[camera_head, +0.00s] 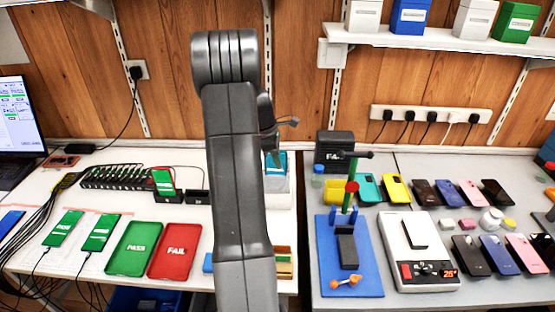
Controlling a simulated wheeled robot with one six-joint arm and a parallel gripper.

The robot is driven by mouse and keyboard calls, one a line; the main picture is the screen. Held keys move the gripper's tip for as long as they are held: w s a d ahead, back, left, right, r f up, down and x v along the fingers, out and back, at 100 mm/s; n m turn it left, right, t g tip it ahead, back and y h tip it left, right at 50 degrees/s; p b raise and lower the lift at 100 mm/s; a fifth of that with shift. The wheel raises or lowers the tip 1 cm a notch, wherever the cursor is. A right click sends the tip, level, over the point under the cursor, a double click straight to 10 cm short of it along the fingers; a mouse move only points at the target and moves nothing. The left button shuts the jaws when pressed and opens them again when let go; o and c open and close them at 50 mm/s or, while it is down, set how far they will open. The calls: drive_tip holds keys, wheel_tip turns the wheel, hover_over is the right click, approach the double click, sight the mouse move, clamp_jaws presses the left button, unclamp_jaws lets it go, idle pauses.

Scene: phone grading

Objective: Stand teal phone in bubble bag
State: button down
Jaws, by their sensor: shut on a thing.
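My gripper (272,150) is mostly hidden behind my own arm; only its dark right side shows, pointing down. It is shut on a teal phone (276,164), of which a small upright part shows just right of the arm. Below and around the phone is a whitish, pale open container (279,184), which looks like the bubble bag; its left part is hidden by my arm. I cannot tell how deep the phone is in it, or whether it touches the bottom.
A similar teal phone (370,188) lies on the right table beside a yellow phone (396,189). A blue mat (328,282) with a fixture and a white scale (429,283) stand nearby. Green PASS (131,264) and red FAIL (175,267) trays lie left of my arm.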

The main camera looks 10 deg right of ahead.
drive_tip(key=shift+f, duration=0.1)
drive_tip(key=shift+f+b, duration=0.8)
drive_tip(key=shift+f, duration=0.65)
drive_tip(key=c, duration=1.4)
unclamp_jaws()
drive_tip(key=shift+r+p, duration=2.85)
drive_tip(key=shift+r, duration=0.75)
drive_tip(key=shift+f, duration=0.15)
